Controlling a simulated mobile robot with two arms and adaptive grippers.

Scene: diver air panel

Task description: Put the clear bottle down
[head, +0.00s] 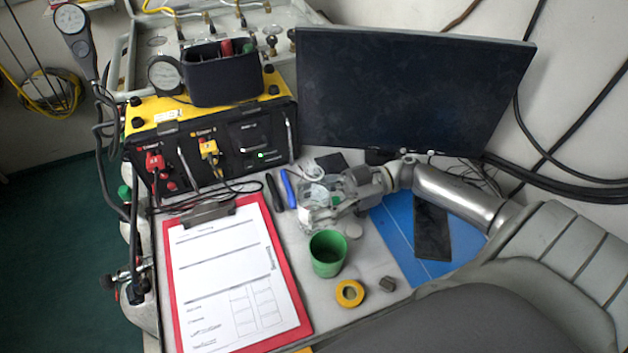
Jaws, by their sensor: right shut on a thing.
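My right gripper (335,206) comes in from the right over the desk and is shut on the clear bottle (315,214). The bottle is see-through and hard to make out against the grey desk (292,243). It is just behind the green cup (327,254). The fingers cover part of the bottle. I cannot tell whether its base touches the desk. My left gripper is not in view.
A red clipboard (174,290) with paper lies at left. A black-and-yellow panel box (243,137) and a monitor (400,90) stand behind.

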